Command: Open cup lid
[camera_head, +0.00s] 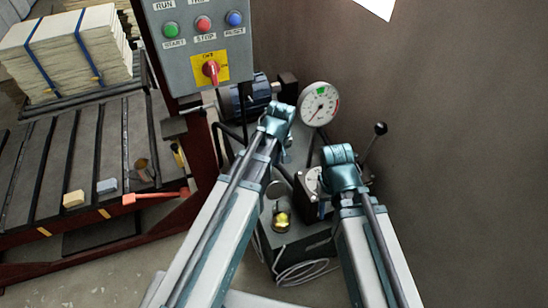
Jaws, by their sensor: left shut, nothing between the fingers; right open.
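I cannot make out a cup with a lid for certain. A small cup-like fitting with a bright brass-yellow part (282,218) sits on the grey machine unit between my arms; whether it has a lid is unclear. A small brownish cylinder (144,169) stands on the slatted rack at the left. My two arms reach up from the bottom, and their teal joints end in front of the machine. No fingers of either gripper can be made out. Both arms appear apart from the brass-yellow fitting.
A control box (200,45) with several buttons and a red rotary switch stands above. A round gauge (319,104) and a black-knobbed lever (375,143) are near my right arm. The rack holds tied stacks (65,50) and a red-handled tool (155,196). Cable (300,272) lies coiled below.

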